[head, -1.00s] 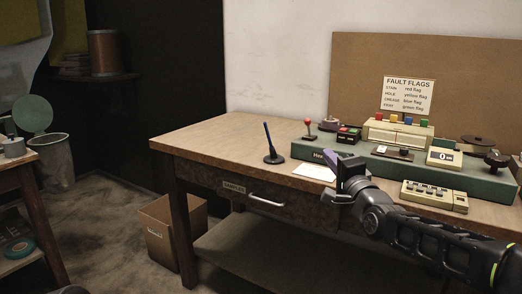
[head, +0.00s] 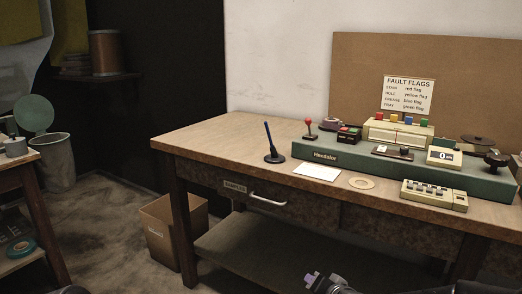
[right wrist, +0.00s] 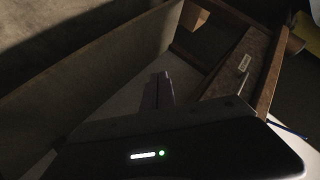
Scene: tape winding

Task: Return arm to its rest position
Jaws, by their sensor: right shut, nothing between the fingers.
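My right gripper (head: 312,279) is low at the bottom edge of the head view, in front of the workbench (head: 200,140) and below its top. It is shut and empty, with purple fingertips. Most of my right arm is cut off by the frame's bottom edge. In the right wrist view the closed fingers (right wrist: 158,90) point away over the dim space by the bench. My left gripper does not show.
On the bench stand a pen in a holder (head: 273,150), a white card (head: 317,172), a tan disc (head: 361,183), a green console (head: 400,172) and a keypad (head: 434,196). A cardboard box (head: 160,232) is on the floor. A side table (head: 20,160) stands left.

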